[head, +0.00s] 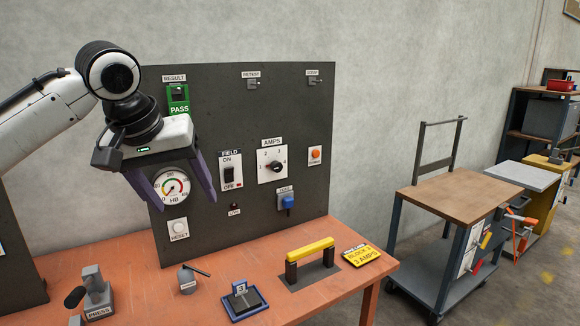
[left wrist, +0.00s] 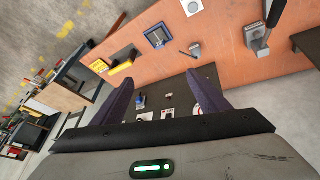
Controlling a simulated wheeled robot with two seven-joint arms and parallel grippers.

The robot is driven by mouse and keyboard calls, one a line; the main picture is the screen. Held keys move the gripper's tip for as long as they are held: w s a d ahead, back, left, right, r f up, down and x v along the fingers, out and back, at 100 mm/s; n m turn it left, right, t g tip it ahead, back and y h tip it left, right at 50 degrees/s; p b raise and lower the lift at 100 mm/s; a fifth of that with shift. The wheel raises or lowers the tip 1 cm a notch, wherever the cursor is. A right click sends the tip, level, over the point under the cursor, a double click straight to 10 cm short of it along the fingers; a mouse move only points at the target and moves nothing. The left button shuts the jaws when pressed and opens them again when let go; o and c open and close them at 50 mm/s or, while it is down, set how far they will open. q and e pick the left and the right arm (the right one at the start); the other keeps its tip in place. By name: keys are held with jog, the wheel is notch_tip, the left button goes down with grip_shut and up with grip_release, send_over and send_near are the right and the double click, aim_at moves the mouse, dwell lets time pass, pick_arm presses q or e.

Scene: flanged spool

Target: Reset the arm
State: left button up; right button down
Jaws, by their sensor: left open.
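My left arm comes in from the left in the head view. Its gripper (head: 178,200) is open and empty, with its two purple fingers apart. It hangs in front of the dark control panel (head: 300,105), over the HB gauge (head: 172,187), which is partly behind the fingers. In the left wrist view the open fingers (left wrist: 165,95) point toward the panel and the orange table. The result window above the gripper reads PASS (head: 179,108). My right gripper is not in view.
The orange table (head: 150,290) holds a press (head: 93,292), a small canister (head: 188,280), a blue-edged tray (head: 245,302), a yellow-handled bar (head: 310,247) and a yellow block sign (head: 360,254). A wooden-topped cart (head: 460,195) stands at the right, with floor between it and the table.

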pick_arm(q)
jog(key=s+d+f+m+h, duration=0.15)
jog(key=d+f, duration=0.35)
jog(key=f, duration=0.6)
jog(key=s+d+f+m+t+h, duration=0.15)
jog(key=d+f, duration=0.35)
jog(key=f, duration=0.5)
jog(key=s+d+f+m+g+h, duration=0.15)
jog(key=d+f, duration=0.35)
jog(key=f, duration=0.6)
jog(key=s+a+f+t+y, duration=0.1)
jog(key=s+a+f, duration=0.3)
jog(key=s+f, duration=0.2)
jog(key=s+a+f+t+y, duration=0.1)
jog(key=s+a+f, duration=0.3)
jog(key=s, duration=0.7)
jog(key=s+a+f+t+y, duration=0.1)
jog(key=s+a+f, duration=0.3)
jog(key=s+f, duration=0.5)
jog(key=shift+s+a+n, duration=0.2)
jog(key=shift+a+n, duration=0.2)
jog(key=shift+n, duration=0.05)
